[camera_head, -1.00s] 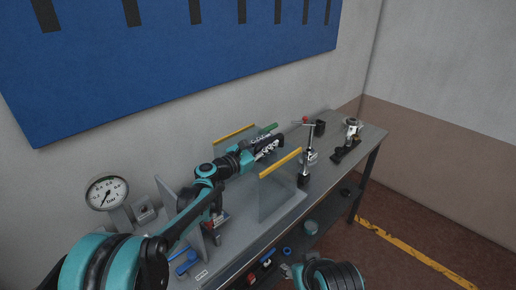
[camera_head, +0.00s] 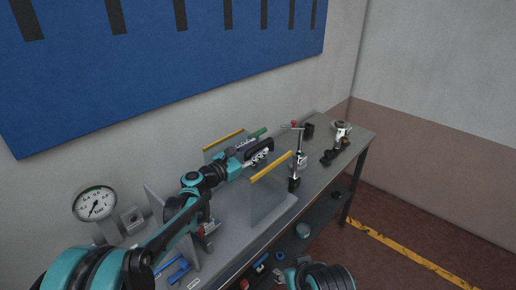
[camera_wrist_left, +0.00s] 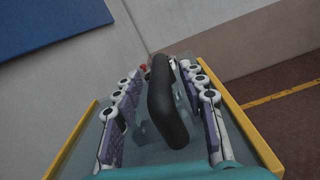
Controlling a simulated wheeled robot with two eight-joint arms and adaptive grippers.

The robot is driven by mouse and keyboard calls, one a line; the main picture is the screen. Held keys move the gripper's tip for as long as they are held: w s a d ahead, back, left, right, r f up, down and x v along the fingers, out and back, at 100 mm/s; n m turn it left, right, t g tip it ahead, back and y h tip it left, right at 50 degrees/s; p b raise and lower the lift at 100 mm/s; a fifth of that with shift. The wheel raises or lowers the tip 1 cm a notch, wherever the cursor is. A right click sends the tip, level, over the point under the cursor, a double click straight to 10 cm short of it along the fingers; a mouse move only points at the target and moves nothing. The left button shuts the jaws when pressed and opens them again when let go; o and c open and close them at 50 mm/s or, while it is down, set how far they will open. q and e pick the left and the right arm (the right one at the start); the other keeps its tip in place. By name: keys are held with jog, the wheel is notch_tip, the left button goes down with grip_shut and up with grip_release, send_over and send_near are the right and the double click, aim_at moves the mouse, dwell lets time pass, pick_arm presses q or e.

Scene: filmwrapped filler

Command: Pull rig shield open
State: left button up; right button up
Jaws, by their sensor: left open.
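The rig shield shows as clear panes with yellow top edges; its near pane (camera_head: 268,203) stands on the bench and its far yellow edge (camera_head: 222,136) is behind my arm. In the left wrist view a yellow edge (camera_wrist_left: 252,135) runs down each side. My left gripper (camera_head: 262,153) is between the two yellow edges, open. In the left wrist view its fingers (camera_wrist_left: 160,75) lie either side of a black bar-like handle (camera_wrist_left: 165,105), with gaps visible on both sides. Whether the handle is fixed to the shield is hidden. My right gripper is not visible.
The grey bench (camera_head: 318,165) carries a clamp stand (camera_head: 297,160) and a metal fixture (camera_head: 340,135) to the right. A pressure gauge (camera_head: 95,203) stands at left. Blue parts (camera_head: 172,270) lie near the front. The wall is close behind the bench.

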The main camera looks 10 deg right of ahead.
pick_arm(q)
jog(key=v, duration=1)
jog(key=shift+s+a, duration=0.2)
jog(key=shift+a, duration=0.05)
